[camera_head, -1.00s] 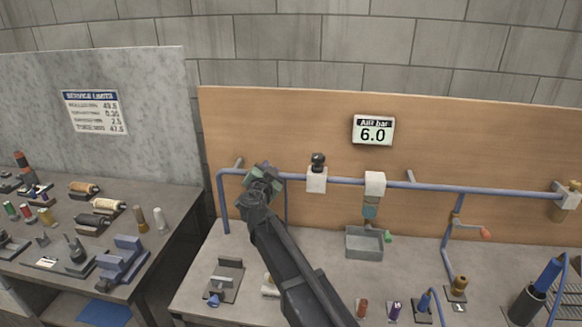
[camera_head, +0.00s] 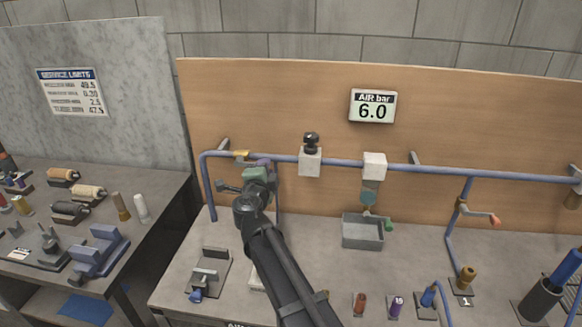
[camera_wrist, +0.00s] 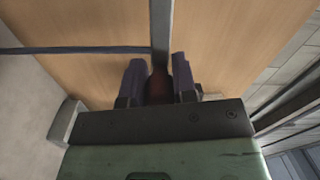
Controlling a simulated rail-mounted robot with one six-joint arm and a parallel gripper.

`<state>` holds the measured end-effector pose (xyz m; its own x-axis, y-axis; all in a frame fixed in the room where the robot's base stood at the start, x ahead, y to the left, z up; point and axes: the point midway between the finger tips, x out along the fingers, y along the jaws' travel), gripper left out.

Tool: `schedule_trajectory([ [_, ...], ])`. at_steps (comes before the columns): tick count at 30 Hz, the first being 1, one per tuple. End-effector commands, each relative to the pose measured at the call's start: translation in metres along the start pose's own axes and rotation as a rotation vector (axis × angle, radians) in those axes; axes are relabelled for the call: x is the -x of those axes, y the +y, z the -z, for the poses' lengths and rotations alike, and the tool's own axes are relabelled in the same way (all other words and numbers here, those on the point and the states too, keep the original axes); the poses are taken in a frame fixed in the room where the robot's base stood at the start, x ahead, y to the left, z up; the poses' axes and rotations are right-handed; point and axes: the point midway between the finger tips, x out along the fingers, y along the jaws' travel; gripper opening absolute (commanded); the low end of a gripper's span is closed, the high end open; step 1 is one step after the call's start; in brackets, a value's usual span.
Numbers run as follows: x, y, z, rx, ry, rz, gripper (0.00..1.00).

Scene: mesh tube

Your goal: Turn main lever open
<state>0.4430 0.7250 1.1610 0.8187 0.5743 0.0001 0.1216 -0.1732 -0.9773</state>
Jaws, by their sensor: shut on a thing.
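In the head view my gripper (camera_head: 262,163) is at the left part of the blue pipe (camera_head: 335,160), in front of the wooden panel. A yellow valve part (camera_head: 241,155) shows on the pipe just left of the gripper. In the wrist view the two purple-grey fingers of my gripper (camera_wrist: 159,82) stand on either side of a dark red-brown handle (camera_wrist: 159,84), which I take as the main lever. The gripper is shut on it. The handle's far end and most of the valve are hidden by the gripper in the head view.
A white block with a black knob (camera_head: 311,150) sits on the pipe right of my gripper. A gauge sign (camera_head: 373,107) reads 6.0. Below are a grey tray (camera_head: 362,232), a red-handled valve (camera_head: 480,215) and bench fixtures. The left bench (camera_head: 150,205) holds spools.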

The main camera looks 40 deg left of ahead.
Motion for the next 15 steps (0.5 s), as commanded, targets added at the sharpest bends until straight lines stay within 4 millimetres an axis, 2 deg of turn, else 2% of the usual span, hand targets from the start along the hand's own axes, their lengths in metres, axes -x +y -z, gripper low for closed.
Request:
schedule_trajectory([
  [5,0.006,0.0,-0.014,-0.029,-0.016,0.003,0.0],
  [15,0.007,-0.001,-0.015,-0.034,-0.019,0.003,0.0],
])
